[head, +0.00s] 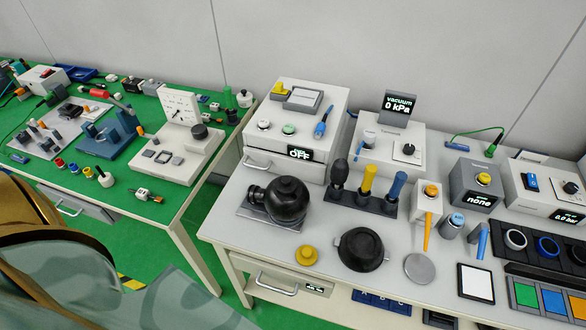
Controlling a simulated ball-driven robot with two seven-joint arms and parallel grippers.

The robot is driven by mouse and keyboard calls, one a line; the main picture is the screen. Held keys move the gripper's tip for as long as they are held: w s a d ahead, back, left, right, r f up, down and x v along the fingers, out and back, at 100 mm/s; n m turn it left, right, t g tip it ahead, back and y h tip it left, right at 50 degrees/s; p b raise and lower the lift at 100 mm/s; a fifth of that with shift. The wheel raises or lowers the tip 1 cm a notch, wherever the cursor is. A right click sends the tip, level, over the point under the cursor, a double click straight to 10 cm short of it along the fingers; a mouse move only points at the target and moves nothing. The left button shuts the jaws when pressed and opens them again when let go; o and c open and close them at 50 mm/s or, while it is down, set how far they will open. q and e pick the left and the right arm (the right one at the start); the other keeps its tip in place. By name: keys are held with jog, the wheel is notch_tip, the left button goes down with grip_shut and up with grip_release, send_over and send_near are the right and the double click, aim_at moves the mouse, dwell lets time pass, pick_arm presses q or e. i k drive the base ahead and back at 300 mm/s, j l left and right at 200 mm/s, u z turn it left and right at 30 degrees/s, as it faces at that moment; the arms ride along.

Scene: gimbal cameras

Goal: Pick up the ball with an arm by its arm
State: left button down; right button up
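A black ball (288,200) with a short stub or arm (257,195) pointing left sits on a grey plate (247,213) near the left end of the white table. The ball has a small knob on top. The stub reaches out over the plate's left part. Neither of my grippers shows in the head view, so nothing is seen touching the ball.
A black round dish (361,249) and a yellow knob (306,255) stand in front of the ball. A white box with an OFF display (307,118) stands behind it, and a tool rack (363,203) to its right. A green table (122,198) is at left, across a gap.

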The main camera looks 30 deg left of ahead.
aim_at(283, 208)
jog(key=u, duration=1.1)
jog(key=k+l, duration=0.1)
jog(key=l, duration=0.65)
